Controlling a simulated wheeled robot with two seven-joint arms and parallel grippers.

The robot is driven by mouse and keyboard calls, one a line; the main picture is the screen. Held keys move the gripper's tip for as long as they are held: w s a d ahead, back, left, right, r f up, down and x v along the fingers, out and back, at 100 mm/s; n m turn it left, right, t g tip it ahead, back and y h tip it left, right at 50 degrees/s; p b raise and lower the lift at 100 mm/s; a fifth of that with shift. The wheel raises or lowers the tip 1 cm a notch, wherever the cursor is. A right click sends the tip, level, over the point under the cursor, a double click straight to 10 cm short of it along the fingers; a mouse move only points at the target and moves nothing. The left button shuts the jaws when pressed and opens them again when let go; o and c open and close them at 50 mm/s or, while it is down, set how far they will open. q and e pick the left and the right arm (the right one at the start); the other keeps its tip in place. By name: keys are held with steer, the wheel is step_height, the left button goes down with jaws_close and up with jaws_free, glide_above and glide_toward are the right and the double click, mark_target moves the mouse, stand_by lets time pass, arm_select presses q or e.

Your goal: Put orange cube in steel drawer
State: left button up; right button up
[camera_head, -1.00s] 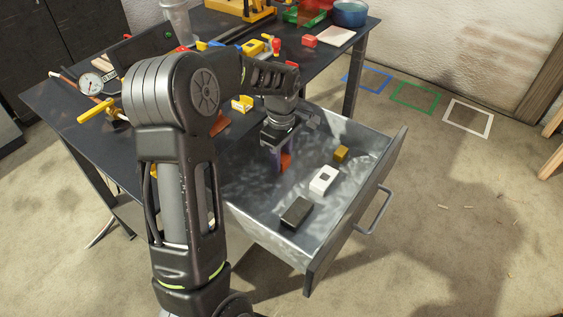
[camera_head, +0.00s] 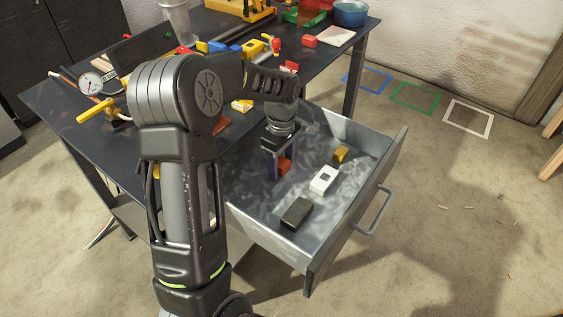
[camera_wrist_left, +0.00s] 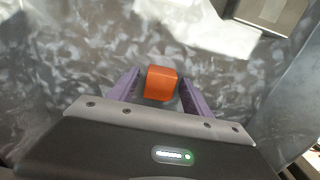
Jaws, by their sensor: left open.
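The orange cube (camera_head: 285,166) is inside the pulled-out steel drawer (camera_head: 345,240), towards its back left part. In the left wrist view the orange cube (camera_wrist_left: 161,83) lies between the two purple fingers, with a gap on each side. My left gripper (camera_head: 277,168) reaches down into the drawer at the cube. In the left wrist view my left gripper (camera_wrist_left: 158,86) is open. Whether the cube rests on the drawer floor is hard to tell. My right gripper is out of view.
The drawer also holds a black block (camera_head: 296,212), a white block (camera_head: 323,179) and a small yellow block (camera_head: 341,154). The dark table (camera_head: 75,125) beside it is crowded with tools. A blue pot (camera_head: 350,14) stands at its far corner. The floor at right is largely clear.

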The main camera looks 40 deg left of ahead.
mark_target(281, 162)
arm_select(q)
steer(key=shift+r, duration=0.1)
step_height(281, 162, up, 12)
steer(key=p, duration=0.1)
stand_by(0.4)
stand_by(0.5)
